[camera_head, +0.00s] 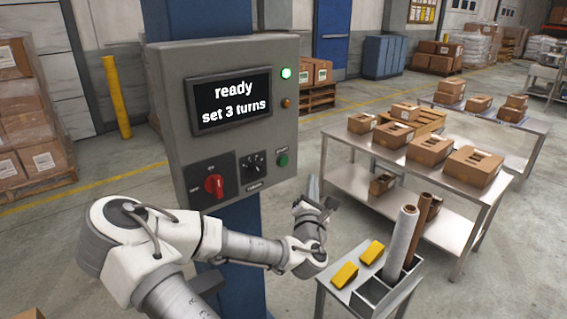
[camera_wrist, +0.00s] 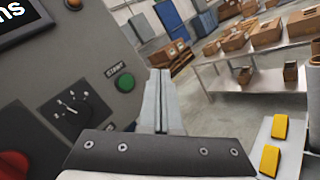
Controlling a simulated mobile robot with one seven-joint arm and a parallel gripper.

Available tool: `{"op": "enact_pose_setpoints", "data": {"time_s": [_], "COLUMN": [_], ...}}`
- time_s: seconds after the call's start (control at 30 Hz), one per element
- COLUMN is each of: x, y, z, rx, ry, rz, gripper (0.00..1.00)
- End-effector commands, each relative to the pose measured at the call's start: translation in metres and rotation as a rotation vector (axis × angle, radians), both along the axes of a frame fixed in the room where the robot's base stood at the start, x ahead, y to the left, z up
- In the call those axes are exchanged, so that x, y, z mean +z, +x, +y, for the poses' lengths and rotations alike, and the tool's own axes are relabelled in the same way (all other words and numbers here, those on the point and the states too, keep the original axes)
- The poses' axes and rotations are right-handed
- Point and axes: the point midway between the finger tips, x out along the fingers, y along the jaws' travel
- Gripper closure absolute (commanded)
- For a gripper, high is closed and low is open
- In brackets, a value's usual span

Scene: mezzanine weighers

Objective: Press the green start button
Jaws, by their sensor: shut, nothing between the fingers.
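The green start button (camera_head: 282,160) is on the lower right of the grey control box (camera_head: 180,110). In the wrist view the button (camera_wrist: 125,83), under a "START" label, is just left of my fingers. My gripper (camera_head: 314,186) is in front and to the right of the box's lower right corner. Its fingers (camera_wrist: 159,75) are shut together with nothing between them. They appear apart from the button. The screen (camera_head: 232,101) reads "ready set 3 turns". A green lamp (camera_head: 286,73) is lit above an orange lamp (camera_head: 287,103).
A red rotary switch (camera_head: 214,185) and a black dial (camera_head: 251,166) sit left of the button. A small stand (camera_head: 330,289) with yellow blocks (camera_head: 345,275) and rolls (camera_head: 401,240) is below right. A metal table (camera_head: 345,139) with cartons is behind.

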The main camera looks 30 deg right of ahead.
Motion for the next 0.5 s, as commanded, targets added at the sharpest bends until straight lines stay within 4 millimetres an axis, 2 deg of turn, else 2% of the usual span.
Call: {"op": "enact_pose_setpoints", "data": {"time_s": [0.27, 0.5], "x": [0.000, 0.000], "y": [0.016, 0.050], "z": [0.001, 0.004], "rx": [0.002, 0.002], "ry": [0.002, 0.002], "rz": [0.000, -0.002], "gripper": [1.00, 1.00]}}
